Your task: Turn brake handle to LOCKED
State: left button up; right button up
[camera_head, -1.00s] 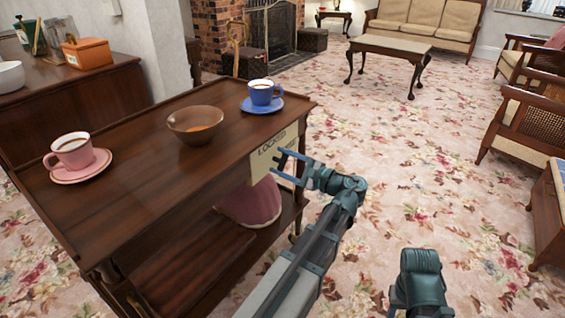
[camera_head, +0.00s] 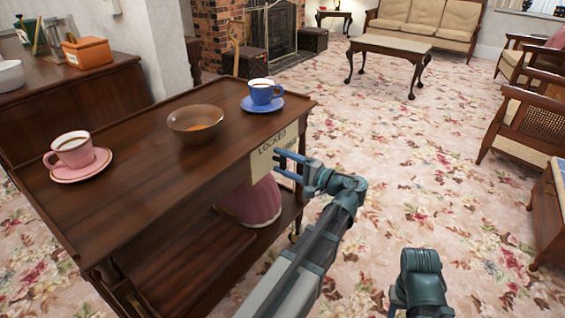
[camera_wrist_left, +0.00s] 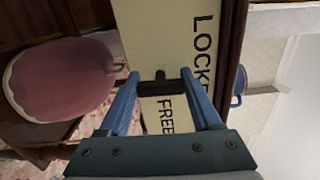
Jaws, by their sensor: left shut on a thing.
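The trolley's cream brake plate (camera_head: 264,163) is on its right end, with the words LOCKED and FREE. In the left wrist view the plate (camera_wrist_left: 165,30) appears turned sideways, with LOCKED at upper right and FREE lower down. The black brake handle (camera_wrist_left: 160,87) lies across the plate between the fingers, near FREE. My left gripper (camera_head: 281,162) is at the plate, and its blue fingers (camera_wrist_left: 160,78) are shut on the handle. The handle is too small to make out in the head view.
The wooden trolley (camera_head: 120,185) carries a pink cup (camera_head: 72,150), a brown bowl (camera_head: 195,124) and a blue cup (camera_head: 262,92). A pink object (camera_head: 250,203) sits on its lower shelf. Open floral carpet (camera_head: 430,170) lies to the right.

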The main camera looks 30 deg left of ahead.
dwell(0.4)
pick_arm(q)
jog(key=o, duration=1.4)
jog(key=d, duration=0.9)
jog(key=s+d, duration=0.1)
jog(key=d, duration=0.4)
jog(key=shift+a, duration=0.1)
